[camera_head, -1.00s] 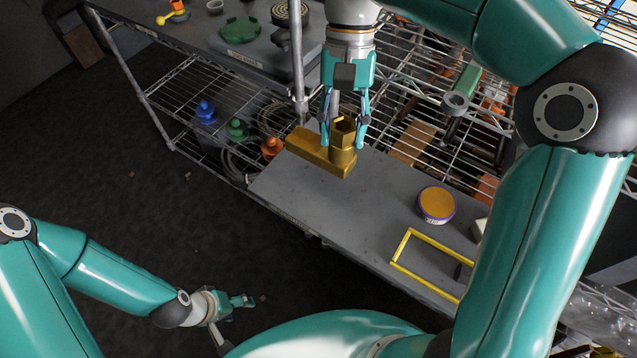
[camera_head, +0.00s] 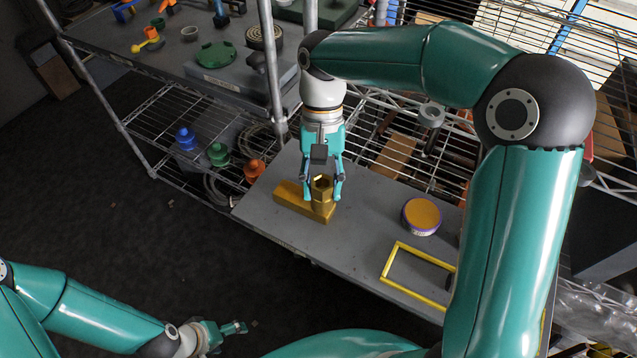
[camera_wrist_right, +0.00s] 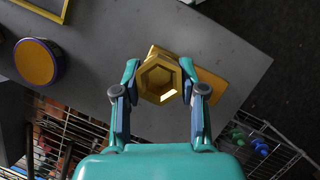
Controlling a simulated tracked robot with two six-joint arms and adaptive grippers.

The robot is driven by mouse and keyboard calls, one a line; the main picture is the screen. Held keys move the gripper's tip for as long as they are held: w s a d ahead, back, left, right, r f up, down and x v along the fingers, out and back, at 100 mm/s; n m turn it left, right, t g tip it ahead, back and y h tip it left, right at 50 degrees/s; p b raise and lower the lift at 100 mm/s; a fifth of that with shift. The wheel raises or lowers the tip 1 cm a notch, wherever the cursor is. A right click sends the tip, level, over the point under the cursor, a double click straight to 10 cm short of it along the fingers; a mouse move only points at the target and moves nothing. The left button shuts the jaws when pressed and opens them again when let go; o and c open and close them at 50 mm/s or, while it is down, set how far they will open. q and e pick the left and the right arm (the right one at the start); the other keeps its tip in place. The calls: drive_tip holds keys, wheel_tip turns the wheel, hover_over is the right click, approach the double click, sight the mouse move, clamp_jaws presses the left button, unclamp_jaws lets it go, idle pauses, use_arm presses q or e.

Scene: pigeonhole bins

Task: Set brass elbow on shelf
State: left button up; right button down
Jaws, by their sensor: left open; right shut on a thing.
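The brass elbow (camera_head: 304,205) is at the left part of the grey shelf (camera_head: 350,235), with its hexagonal socket facing up and its other arm pointing left. My right gripper (camera_head: 321,196) is shut on the socket end from above. In the right wrist view the fingers clasp either side of the hexagonal opening of the elbow (camera_wrist_right: 160,82). The elbow is at or just above the shelf surface; I cannot tell whether it touches. My left gripper (camera_head: 238,328) is open and empty, low over the dark floor, away from the shelf.
A yellow rectangular outline (camera_head: 418,276) and a round orange-topped tin (camera_head: 421,216) are on the shelf to the right. Wire racks stand behind, with blue, green and orange bottles (camera_head: 254,170) at the left. A metal post (camera_head: 272,70) rises beside my right arm.

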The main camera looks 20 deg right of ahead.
drive_tip(key=c, duration=0.7)
unclamp_jaws()
drive_tip(key=shift+o, duration=0.2)
drive_tip(key=p+v, duration=0.1)
drive_tip(key=v, duration=1.1)
